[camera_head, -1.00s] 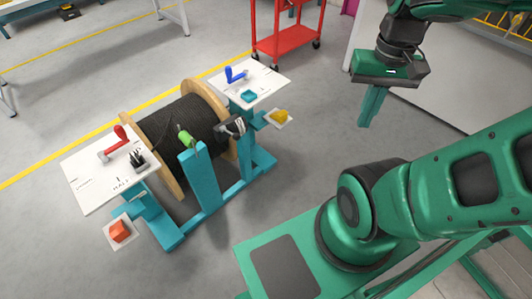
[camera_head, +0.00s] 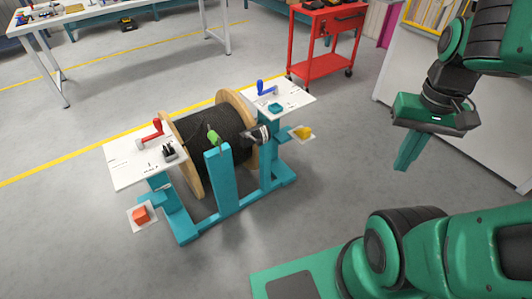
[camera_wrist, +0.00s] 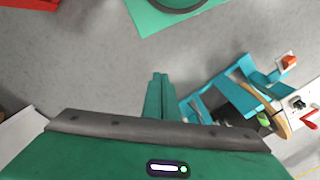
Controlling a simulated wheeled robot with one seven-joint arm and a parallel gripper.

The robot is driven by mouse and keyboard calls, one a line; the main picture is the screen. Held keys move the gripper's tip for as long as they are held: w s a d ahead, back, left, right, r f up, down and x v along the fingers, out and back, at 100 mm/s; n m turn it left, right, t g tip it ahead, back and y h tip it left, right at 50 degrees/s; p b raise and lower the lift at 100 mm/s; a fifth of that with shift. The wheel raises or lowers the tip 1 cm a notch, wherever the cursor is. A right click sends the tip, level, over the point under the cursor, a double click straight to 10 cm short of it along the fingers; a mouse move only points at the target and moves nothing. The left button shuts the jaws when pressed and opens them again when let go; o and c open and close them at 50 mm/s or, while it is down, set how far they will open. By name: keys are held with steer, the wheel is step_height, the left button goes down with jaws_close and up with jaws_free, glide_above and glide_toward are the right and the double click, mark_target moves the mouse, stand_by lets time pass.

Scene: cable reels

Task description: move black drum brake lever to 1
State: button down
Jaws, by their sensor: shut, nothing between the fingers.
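The black cable drum (camera_head: 223,134) with wooden flanges sits on a teal stand (camera_head: 222,180) left of the middle in the head view. A red lever (camera_head: 153,131) stands on the white left panel (camera_head: 130,162), which carries small markings. A blue lever (camera_head: 263,88) stands on the white right panel (camera_head: 292,97). A green handle (camera_head: 213,138) shows at the drum's front. Which of these is the brake lever I cannot tell for sure. My gripper (camera_head: 404,160) is shut and empty, pointing down, well right of the stand. It also shows in the wrist view (camera_wrist: 158,78).
An orange block (camera_head: 141,215) and a yellow block (camera_head: 303,132) sit on small side plates of the stand. A red cart (camera_head: 325,45) stands behind, a workbench (camera_head: 120,22) at the back left. Open floor lies between stand and gripper.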

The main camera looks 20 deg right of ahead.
steer(key=w+f, duration=0.6)
steer(key=w, duration=0.2)
steer(key=m+t+y, duration=0.5)
steer(key=m+t, duration=1)
steer(key=m, duration=0.8)
glide_toward(255, 140)
steer(key=shift+w+f, duration=0.8)
steer(key=shift+f, duration=0.2)
steer(key=shift+w+f, duration=0.75)
steer(key=shift+f, duration=0.2)
